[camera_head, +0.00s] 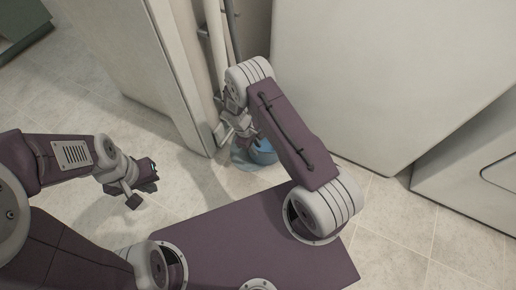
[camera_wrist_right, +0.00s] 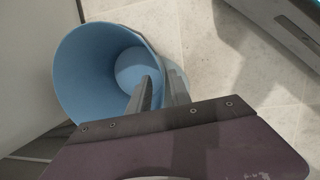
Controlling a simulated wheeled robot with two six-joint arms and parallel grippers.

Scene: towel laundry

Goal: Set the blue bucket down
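The blue bucket (camera_head: 263,153) is low by the floor in the head view, partly hidden behind my right gripper (camera_head: 236,128) and forearm. In the right wrist view the bucket (camera_wrist_right: 85,75) is open-topped and looks empty. My right gripper (camera_wrist_right: 158,92) is at its rim, with one finger inside and the other along the outside, shut on the wall. I cannot tell whether the bucket's base touches the floor. My left gripper (camera_head: 142,188) is empty above the floor, its fingers apart.
A narrow gap between a pale cabinet panel (camera_head: 135,60) and a large white appliance (camera_head: 390,80) holds upright poles (camera_head: 233,30). Another white appliance (camera_head: 480,170) stands at the right. Tiled floor (camera_head: 90,120) is clear at the left.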

